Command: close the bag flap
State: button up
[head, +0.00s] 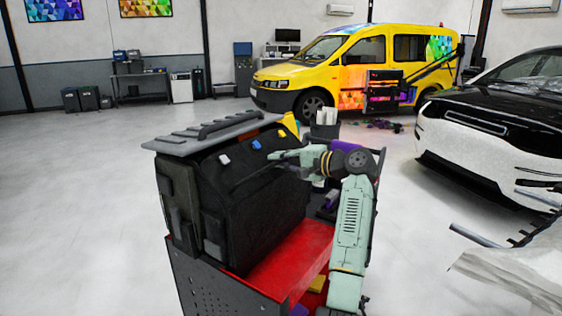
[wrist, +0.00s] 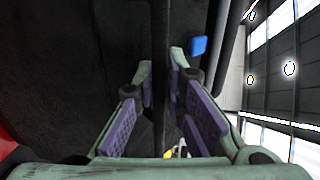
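A large black bag (head: 258,205) stands upright on a red cart in the head view, with a grey ribbed top (head: 205,135) that carries a handle. White, blue (head: 256,144) and yellow tabs sit along its upper front. I cannot tell for sure which panel is the flap. My gripper (head: 279,157) is at the bag's upper right side. In the wrist view my gripper (wrist: 161,78) has its purple-padded fingers apart. A dark upright panel edge (wrist: 159,50) runs between them, and I cannot tell whether either finger touches it. The blue tab (wrist: 198,46) is just beyond the right finger.
The red cart top (head: 290,262) is bare in front of the bag. White rolls (head: 326,117) stand in a dark holder behind my arm. A yellow van (head: 365,65) and a white-and-black car (head: 500,125) stand further off. The floor at left is clear.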

jog(key=shift+o, duration=0.8)
jog(key=shift+a, duration=0.15)
jog(key=v, duration=1.2)
